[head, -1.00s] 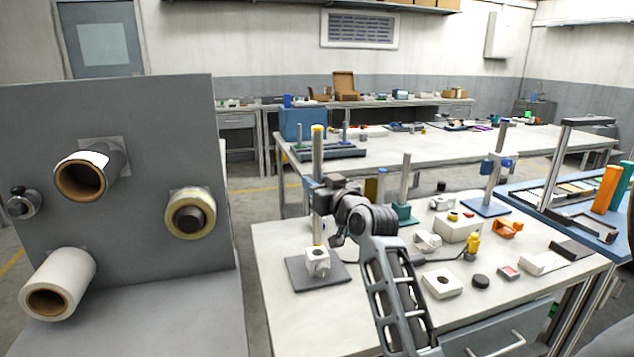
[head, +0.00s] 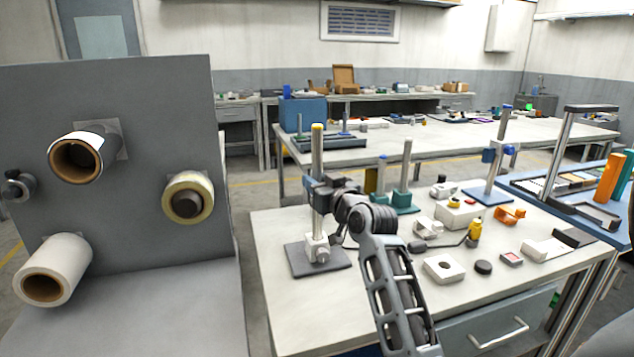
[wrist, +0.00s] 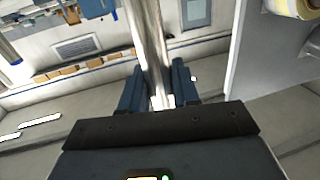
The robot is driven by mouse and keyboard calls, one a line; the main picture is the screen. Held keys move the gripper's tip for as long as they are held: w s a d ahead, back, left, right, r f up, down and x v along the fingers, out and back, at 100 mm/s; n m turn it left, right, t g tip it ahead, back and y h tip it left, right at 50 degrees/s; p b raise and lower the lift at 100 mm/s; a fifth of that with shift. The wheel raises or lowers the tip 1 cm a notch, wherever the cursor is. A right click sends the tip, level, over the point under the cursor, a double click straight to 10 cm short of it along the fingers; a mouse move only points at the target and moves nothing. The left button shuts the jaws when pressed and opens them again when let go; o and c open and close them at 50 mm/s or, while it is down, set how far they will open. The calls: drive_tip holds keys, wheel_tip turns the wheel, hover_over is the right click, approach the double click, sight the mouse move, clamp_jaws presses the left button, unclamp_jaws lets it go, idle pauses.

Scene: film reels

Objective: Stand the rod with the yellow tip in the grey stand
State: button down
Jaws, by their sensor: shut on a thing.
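The rod with the yellow tip (head: 317,155) is upright in the head view, its yellow end at the top. My gripper (head: 318,196) is shut on it around its middle. In the wrist view the rod (wrist: 151,40) runs between the two blue fingers of my gripper (wrist: 158,88). The grey stand (head: 335,262) is a dark flat plate with a pale socket block on it, at the table's left front. The rod's lower part meets the block from above. How deep it sits in the block cannot be told.
Teal-based posts (head: 404,180) stand behind my gripper. A blue-based post (head: 493,170), a white box (head: 460,217) and a square block with a hole (head: 444,269) are to the right. A grey panel with film rolls (head: 130,200) rises at the left.

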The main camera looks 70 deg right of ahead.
drive_tip(key=shift+f+b, duration=1.6)
drive_tip(key=shift+f, duration=0.45)
drive_tip(key=c, duration=0.8)
unclamp_jaws()
drive_tip(key=shift+o, duration=0.2)
drive_tip(key=shift+f, duration=0.1)
drive_tip(key=v, duration=0.8)
drive_tip(key=shift+b, duration=0.3)
drive_tip(key=shift+w, duration=0.1)
